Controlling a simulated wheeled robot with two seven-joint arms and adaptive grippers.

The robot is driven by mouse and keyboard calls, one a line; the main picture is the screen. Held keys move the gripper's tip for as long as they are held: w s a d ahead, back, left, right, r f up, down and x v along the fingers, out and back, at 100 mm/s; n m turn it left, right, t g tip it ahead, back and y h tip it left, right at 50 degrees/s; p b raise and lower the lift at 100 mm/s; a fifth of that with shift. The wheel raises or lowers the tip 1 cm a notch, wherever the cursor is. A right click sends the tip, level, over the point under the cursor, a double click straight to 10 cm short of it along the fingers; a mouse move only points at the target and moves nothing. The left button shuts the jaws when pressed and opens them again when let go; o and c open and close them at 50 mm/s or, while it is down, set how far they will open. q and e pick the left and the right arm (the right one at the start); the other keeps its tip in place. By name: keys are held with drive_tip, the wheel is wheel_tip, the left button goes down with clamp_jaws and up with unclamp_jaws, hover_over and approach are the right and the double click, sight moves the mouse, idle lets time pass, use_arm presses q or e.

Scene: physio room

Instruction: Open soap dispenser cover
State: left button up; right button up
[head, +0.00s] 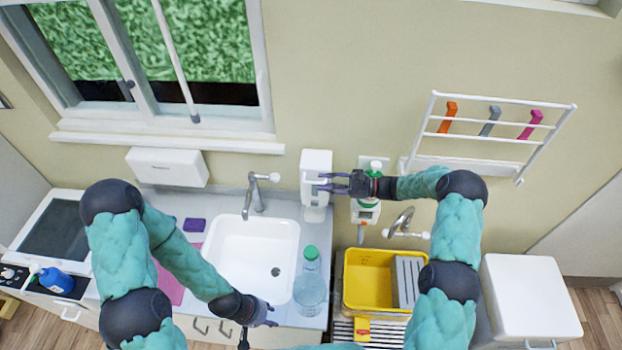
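The white soap dispenser (317,163) is mounted on the wall, right of the sink tap. Its cover looks closed, but the gripper hides part of its right side. My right gripper (326,183) reaches in from the right, with its fingers pointing left at the dispenser's front. The two fingers look parted; whether they touch the cover I cannot tell. My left gripper (258,323) is low, over the counter's front edge below the sink. Its fingers look spread and empty.
A clear bottle with a green cap (310,283) stands right of the white sink (252,256). A yellow tub (365,280) sits below a second tap (401,223). A green-and-white bottle (366,207) is beside the dispenser. A white rack (490,130) hangs at right.

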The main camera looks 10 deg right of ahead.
sight(306, 182)
drive_tip(key=p+x, duration=0.1)
drive_tip(key=x, duration=0.3)
drive_tip(key=shift+s+r, duration=0.1)
drive_tip(key=shift+r, duration=0.05)
drive_tip(key=shift+a, duration=0.3)
clamp_jaws()
